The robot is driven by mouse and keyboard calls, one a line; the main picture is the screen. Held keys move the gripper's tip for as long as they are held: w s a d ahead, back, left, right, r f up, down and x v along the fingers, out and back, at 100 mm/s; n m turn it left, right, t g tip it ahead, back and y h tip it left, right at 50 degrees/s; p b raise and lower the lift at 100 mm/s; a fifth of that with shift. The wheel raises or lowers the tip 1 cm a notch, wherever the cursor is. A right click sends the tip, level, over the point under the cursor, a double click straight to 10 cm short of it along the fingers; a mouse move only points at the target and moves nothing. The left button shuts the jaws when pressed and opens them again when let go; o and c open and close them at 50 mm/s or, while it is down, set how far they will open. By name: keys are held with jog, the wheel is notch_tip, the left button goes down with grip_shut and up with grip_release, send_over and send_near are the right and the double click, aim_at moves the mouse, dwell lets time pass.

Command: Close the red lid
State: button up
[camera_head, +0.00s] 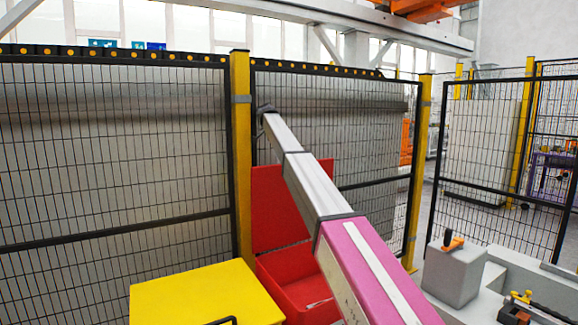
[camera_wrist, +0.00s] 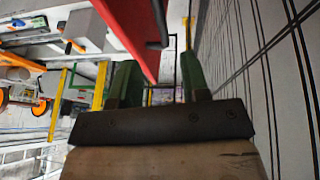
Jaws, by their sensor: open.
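The red lid (camera_head: 285,205) stands open and upright at the back of the red box (camera_head: 300,290) in the head view, partly hidden by my arm. In the wrist view, the red lid (camera_wrist: 125,30) runs in from the top, with a dark bar along its right edge. My gripper (camera_wrist: 160,80) shows two green fingers spread apart, with nothing held between them. The lid's lower end shows between the fingers, but I cannot tell whether they touch. In the head view, the dark tip of my arm is above the lid; the fingers cannot be made out there.
A yellow box (camera_head: 205,295) stands left of the red box. A mesh fence with a yellow post (camera_head: 241,150) runs close behind both. A grey block (camera_head: 452,272) with an orange-handled tool (camera_head: 452,240) is at the right. The wrist view also shows the fence mesh (camera_wrist: 280,60) close at right.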

jog(key=x, duration=0.9)
jog(key=shift+d+f, duration=0.1)
jog(key=shift+f, duration=0.25)
grip_shut()
